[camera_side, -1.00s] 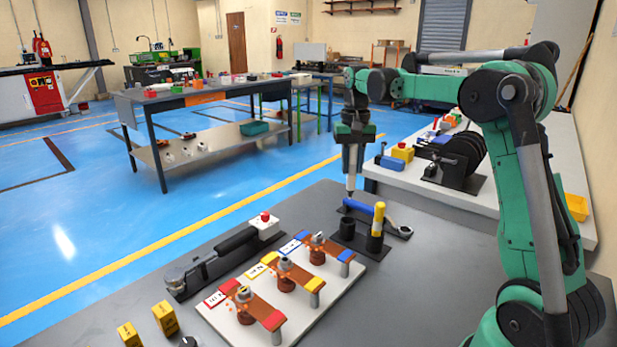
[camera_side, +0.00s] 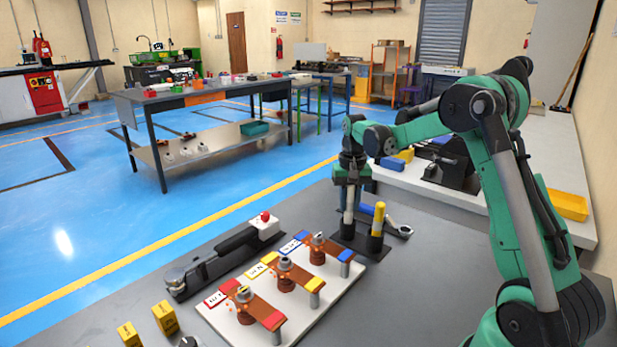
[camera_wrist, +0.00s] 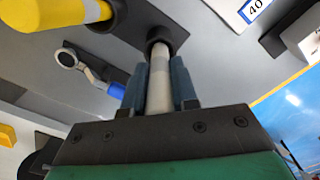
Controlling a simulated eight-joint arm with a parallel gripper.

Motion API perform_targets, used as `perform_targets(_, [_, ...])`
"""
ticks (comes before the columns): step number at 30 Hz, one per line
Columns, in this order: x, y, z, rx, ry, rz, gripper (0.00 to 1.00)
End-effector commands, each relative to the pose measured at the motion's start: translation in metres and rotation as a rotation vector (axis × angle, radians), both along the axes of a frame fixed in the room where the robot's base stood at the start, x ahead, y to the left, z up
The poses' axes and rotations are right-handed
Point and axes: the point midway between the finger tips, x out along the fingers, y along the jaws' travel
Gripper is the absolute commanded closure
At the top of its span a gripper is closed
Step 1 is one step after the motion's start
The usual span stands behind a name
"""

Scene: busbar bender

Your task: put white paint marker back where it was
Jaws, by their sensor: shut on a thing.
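My gripper (camera_side: 350,190) is shut on the white paint marker (camera_side: 348,215), which stands about upright below the jaws. In the wrist view, the white marker (camera_wrist: 159,82) runs between the two fingers (camera_wrist: 160,90). Its far end is within the mouth of a round black cup (camera_wrist: 160,34). In the side view that cup (camera_side: 347,232) is directly below my gripper, on a dark base plate. How deep the marker sits in the cup is hidden. A yellow marker (camera_side: 378,218) stands in the neighbouring cup of the same holder.
A blue-handled ring spanner (camera_side: 396,229) lies behind the holder; its ring shows in the wrist view (camera_wrist: 67,58). A white board (camera_side: 300,290) with copper bars and coloured labels is in front.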

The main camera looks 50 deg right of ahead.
Motion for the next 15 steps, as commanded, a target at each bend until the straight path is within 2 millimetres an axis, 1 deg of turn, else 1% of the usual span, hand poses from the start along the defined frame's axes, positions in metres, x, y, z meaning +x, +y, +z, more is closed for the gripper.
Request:
perform_targets(8, [0.0001, -0.0001, -0.0086, 0.0, 0.0, 0.0, 1.0])
perform_targets(9, [0.0001, -0.0001, -0.0084, 0.0, 0.0, 0.0, 0.68])
perform_targets(11, [0.0001, -0.0001, -0.0083, 0.0, 0.0, 0.0, 0.51])
perform_targets(12, [0.0001, -0.0001, -0.0082, 0.0, 0.0, 0.0, 0.45])
perform_targets(15, [0.0001, -0.0001, -0.0082, 0.0, 0.0, 0.0, 0.45])
